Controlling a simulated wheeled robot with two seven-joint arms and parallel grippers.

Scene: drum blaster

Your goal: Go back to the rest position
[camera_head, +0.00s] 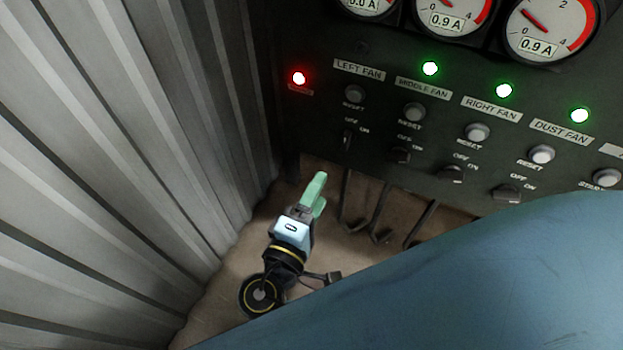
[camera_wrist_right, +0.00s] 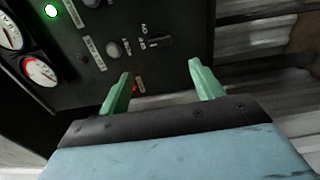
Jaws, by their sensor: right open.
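My right gripper (camera_head: 314,192) has green fingers and a pale blue body. It is low in front of the wall, below the dark control panel (camera_head: 400,95) and left of its switches. In the right wrist view its two fingers (camera_wrist_right: 162,88) are apart with nothing between them, and a corner of the panel (camera_wrist_right: 160,15) shows behind them. My left gripper is in neither view.
The panel has reset buttons (camera_head: 414,112), on/off switches and gauges (camera_head: 545,25). The light (camera_head: 299,78) at the left is red; the middle, right and dust fan lights are green. A corrugated metal wall (camera_head: 120,150) stands at the left. Dark bars (camera_head: 377,215) hang below the panel.

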